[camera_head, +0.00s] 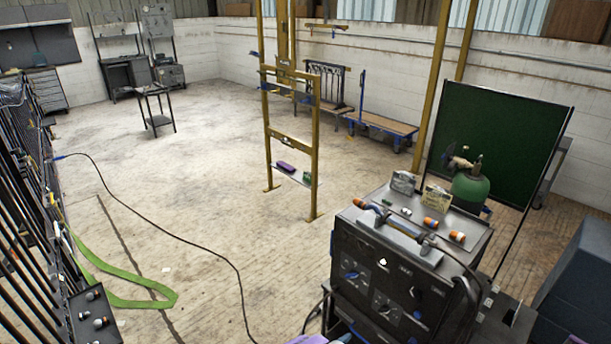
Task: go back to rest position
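My gripper is not in view, and I cannot see whether it is open or shut. The task names no object. A yellow frame (313,150) stands upright in the middle of the floor. It has a low shelf with a purple item (286,167) and a small green item (306,177) on it.
A dark machine cart (380,285) with small orange-and-white items on top stands close at lower right, by a green cylinder (471,186) and a green screen (505,135). A black cable (190,243) and green strap (118,300) lie on the floor. The left-centre floor is mostly open.

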